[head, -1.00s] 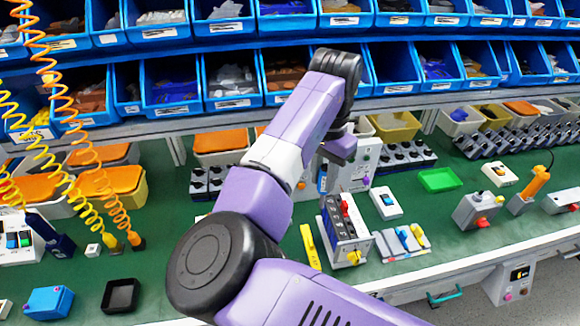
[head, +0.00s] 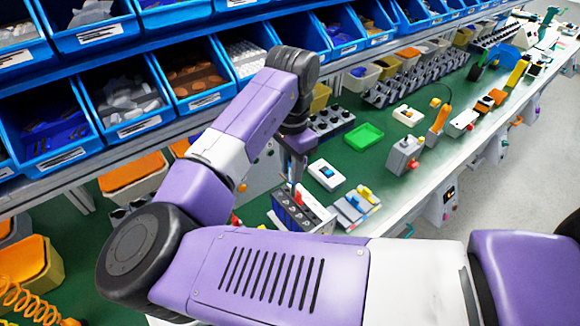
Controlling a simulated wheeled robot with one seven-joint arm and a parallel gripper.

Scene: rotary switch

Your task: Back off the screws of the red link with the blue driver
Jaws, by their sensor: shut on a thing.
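The grey terminal block (head: 305,213) stands on the green bench, right of my arm. The red link (head: 298,196) shows as a small red piece on its top. My gripper (head: 293,158) hangs above the block, pointing down. It is shut on the blue driver (head: 291,172), of which only a thin part shows below the jaws. The driver reaches down close to the red link; I cannot tell whether its tip touches a screw. The screws are too small to make out. My arm hides the block's near lower part.
A white box with a blue switch (head: 326,174) and a grey-blue unit with a yellow and red lever (head: 355,207) stand right of the block. A green tray (head: 363,137) lies behind. Blue bins (head: 120,95) line the shelf above.

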